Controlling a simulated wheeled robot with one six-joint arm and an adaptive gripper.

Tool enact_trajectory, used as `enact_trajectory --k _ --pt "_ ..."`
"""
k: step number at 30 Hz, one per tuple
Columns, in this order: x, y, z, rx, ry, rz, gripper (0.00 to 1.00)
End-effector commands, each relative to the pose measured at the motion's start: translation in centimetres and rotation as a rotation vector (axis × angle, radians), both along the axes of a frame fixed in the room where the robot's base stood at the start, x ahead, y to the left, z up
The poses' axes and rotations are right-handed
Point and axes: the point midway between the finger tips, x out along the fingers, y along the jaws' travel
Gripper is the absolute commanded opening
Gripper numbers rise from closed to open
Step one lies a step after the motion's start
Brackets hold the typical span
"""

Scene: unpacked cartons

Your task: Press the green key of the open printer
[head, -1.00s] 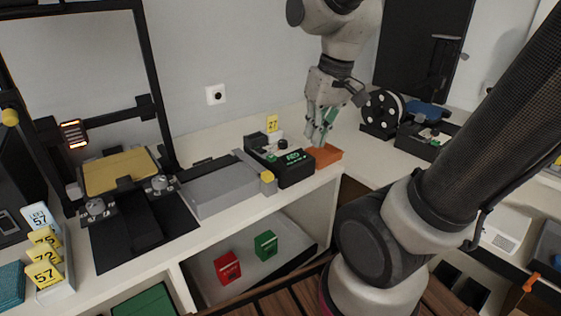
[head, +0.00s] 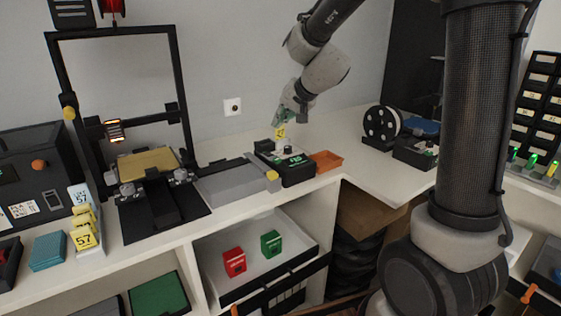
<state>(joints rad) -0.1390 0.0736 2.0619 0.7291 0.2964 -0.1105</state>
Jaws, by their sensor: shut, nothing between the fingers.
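The open-frame printer (head: 183,112) stands at the left on the white counter, with a tan bed plate (head: 148,164) and a grey block beside it. A black control box (head: 291,172) with a green lit display and a dark knob sits at the right end of that block. No separate green key can be made out clearly on it. My gripper (head: 281,125) is shut and empty.
An orange tray (head: 327,162) lies right of the control box. A spool (head: 383,125) and another black box (head: 416,152) stand farther right. A drawer (head: 257,284) below holds red and green boxes. My arm hides part of the right side.

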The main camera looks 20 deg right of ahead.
Motion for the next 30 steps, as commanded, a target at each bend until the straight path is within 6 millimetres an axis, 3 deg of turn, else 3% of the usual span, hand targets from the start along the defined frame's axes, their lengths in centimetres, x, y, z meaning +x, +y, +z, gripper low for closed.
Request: enact_trajectory --k 13,30 --pt "0.0 0.0 -0.8 -0.002 0.002 0.002 0.00" --pt "-0.1 -0.1 -7.9 -0.002 0.003 0.001 0.00"
